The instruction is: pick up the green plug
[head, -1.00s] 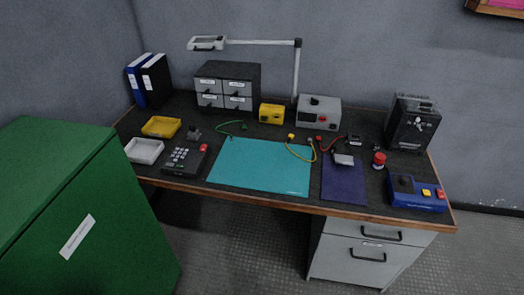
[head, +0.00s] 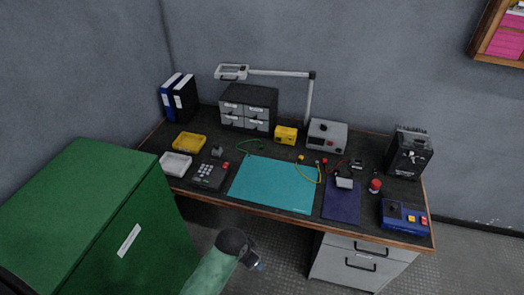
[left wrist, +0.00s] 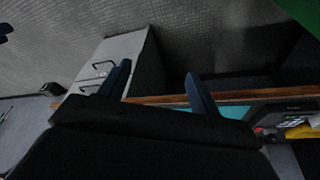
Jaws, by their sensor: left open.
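The green plug (head: 261,142) is small and dark green. It lies at the end of a green cable (head: 246,150) on the dark desk (head: 160,141), just behind the teal mat. My left gripper (head: 254,263) is in front of the desk, low in the head view and well apart from the plug. In the left wrist view my left gripper (left wrist: 158,85) shows two blue fingers spread apart with nothing between them. The plug cannot be made out in that view. My right gripper is not in view.
A teal mat (head: 273,184) covers the desk's middle. A yellow box (head: 285,135) and drawer unit (head: 248,107) stand behind the plug. A keypad box (head: 209,176) sits left of the mat. A lamp arm (head: 280,73) spans above. A green cabinet (head: 85,215) stands at front left.

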